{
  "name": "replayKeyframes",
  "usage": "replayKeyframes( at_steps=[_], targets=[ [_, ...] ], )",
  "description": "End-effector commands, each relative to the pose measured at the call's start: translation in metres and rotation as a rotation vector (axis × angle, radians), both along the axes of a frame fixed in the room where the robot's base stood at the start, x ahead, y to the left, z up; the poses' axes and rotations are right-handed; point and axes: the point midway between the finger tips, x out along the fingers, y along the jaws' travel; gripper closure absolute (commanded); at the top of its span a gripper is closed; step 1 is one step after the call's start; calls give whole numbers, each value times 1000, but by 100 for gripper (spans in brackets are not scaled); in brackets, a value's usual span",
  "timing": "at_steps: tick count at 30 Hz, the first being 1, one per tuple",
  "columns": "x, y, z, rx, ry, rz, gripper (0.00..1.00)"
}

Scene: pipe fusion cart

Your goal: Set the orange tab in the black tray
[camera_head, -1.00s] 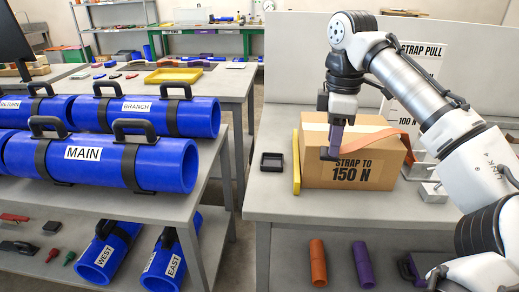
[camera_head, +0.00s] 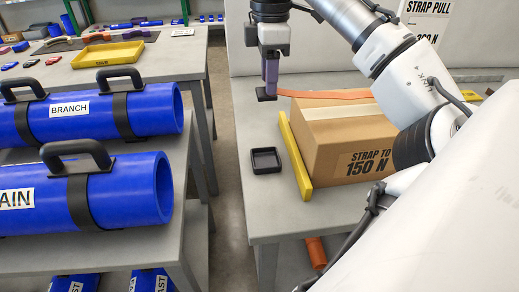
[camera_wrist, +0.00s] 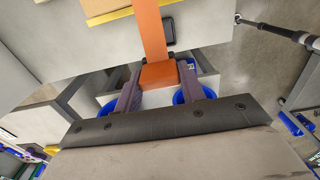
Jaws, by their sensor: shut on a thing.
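My gripper (camera_head: 268,92) has purple fingers and is shut on the orange tab (camera_wrist: 158,75) at the end of a flat orange strap (camera_head: 325,94). The strap runs from my gripper rightward over the cardboard box (camera_head: 352,149) in the head view. In the wrist view the tab sits between the fingertips and the strap (camera_wrist: 150,30) leads up and away. The small black tray (camera_head: 265,161) stands on the table left of the box, nearer the camera than my gripper in the head view. It looks empty. The tray also shows beside the strap in the wrist view (camera_wrist: 169,42).
A yellow bar (camera_head: 295,158) lies along the box's left side, between box and tray. Blue pipes with black handles (camera_head: 90,190) lie on the left bench across a floor gap. A yellow tray (camera_head: 107,54) stands on the back bench.

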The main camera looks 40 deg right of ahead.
Motion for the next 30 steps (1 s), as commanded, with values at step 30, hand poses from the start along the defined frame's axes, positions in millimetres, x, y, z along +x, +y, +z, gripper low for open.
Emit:
replayKeyframes(
  at_steps=[30],
  targets=[
    [0,0,-185,-1,0,0,84]
  ],
)
